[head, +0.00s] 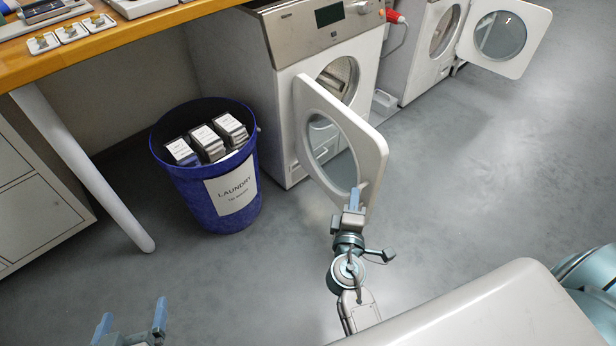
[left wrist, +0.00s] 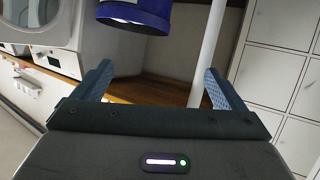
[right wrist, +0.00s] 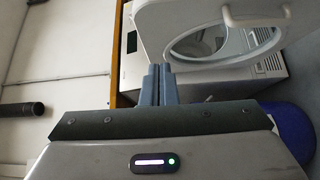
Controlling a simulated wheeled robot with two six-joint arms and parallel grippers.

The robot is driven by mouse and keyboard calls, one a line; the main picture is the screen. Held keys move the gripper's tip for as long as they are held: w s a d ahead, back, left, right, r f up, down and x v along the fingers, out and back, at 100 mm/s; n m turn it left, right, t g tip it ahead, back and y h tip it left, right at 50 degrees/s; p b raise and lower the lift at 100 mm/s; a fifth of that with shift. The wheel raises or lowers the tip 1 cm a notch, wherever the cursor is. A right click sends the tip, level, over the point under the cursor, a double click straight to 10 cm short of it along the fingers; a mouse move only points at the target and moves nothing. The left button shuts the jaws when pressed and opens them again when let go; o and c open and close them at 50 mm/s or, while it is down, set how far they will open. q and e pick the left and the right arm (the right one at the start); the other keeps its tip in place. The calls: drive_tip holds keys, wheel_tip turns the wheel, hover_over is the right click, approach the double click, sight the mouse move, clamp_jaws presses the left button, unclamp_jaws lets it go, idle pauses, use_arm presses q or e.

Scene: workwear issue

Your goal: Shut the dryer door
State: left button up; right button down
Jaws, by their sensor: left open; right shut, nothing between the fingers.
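The near white front-loading machine (head: 325,45) has a grey panel with a dark display. Its round-windowed door (head: 375,145) stands wide open, swung out toward me; the drum opening shows behind it. The door also shows in the right wrist view (right wrist: 155,32), with a white handle (right wrist: 232,20). My right gripper (head: 355,193) is shut and empty at the door's lower outer edge; I cannot tell whether it touches. Its closed fingers (right wrist: 158,70) show in the right wrist view. My left gripper (head: 132,318) is open and empty, low at the left, far from the door.
A second white machine (head: 415,65) stands behind to the right, its door (head: 528,22) also open. A blue laundry bin (head: 190,200) with several packages stands left of the near machine. A wooden worktop (head: 130,38) with a white leg (head: 90,175) is at left. Floor at right is clear.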

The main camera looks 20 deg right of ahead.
drive_tip(key=p, duration=0.3)
approach(370, 151)
drive_tip(key=a+x, duration=0.1)
drive_tip(key=x, duration=0.4)
use_arm(q)
drive_tip(key=s+f+g, duration=0.3)
drive_tip(key=s+g, duration=0.2)
drive_tip(key=shift+d+f+m, duration=0.15)
drive_tip(key=shift+f+m, duration=0.15)
drive_tip(key=shift+f, duration=0.05)
use_arm(e)
drive_tip(key=shift+w+d, duration=0.3)
drive_tip(key=shift+d, duration=0.4)
